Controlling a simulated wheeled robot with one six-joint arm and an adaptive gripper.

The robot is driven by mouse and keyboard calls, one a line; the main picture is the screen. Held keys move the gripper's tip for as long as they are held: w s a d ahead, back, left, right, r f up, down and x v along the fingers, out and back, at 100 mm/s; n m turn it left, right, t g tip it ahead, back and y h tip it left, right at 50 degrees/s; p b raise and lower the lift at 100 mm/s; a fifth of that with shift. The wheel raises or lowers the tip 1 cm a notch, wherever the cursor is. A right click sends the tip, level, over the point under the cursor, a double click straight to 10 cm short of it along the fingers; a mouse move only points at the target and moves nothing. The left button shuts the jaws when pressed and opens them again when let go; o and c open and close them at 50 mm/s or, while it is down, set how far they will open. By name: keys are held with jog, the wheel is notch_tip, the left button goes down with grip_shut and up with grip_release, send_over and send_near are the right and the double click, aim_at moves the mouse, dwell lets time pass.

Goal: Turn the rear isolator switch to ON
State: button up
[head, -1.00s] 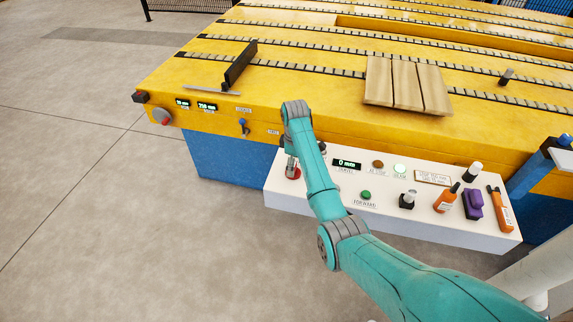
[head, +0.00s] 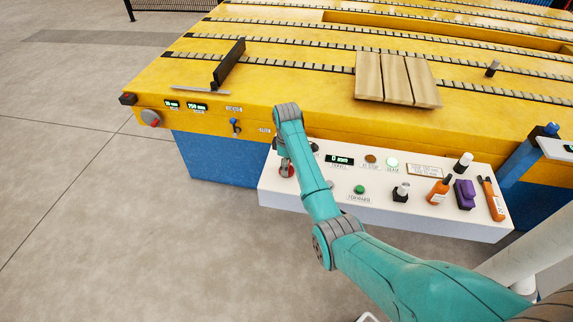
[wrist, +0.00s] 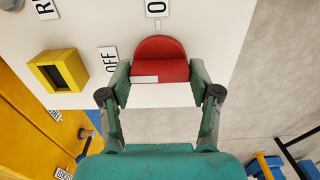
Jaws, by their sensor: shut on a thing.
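The red round switch knob (wrist: 160,58) sits on the white control panel (wrist: 205,25) in the wrist view. A pale bar marks its lower part. An OFF label (wrist: 107,60) is left of it, and a partly cut-off label starting with O (wrist: 157,8) is above it. My gripper (wrist: 160,82) is shut on the knob, one finger at each side. In the head view the red knob (head: 287,171) shows at the left end of the white panel (head: 285,198), partly covered by my gripper (head: 283,163).
A yellow frame with a dark recess (wrist: 58,72) is beside the OFF label. Green buttons (head: 360,189), an orange bottle (head: 439,191), a purple object (head: 464,194) and an orange tool (head: 491,198) are farther right on the panel. The yellow table (head: 300,85) rises behind. Floor at left is clear.

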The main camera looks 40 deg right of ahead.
jog(key=m, duration=0.8)
jog(key=shift+m, duration=0.3)
jog(key=m, duration=0.4)
jog(key=shift+m, duration=2.5)
jog(key=o, duration=1.1)
jog(key=shift+o, duration=0.2)
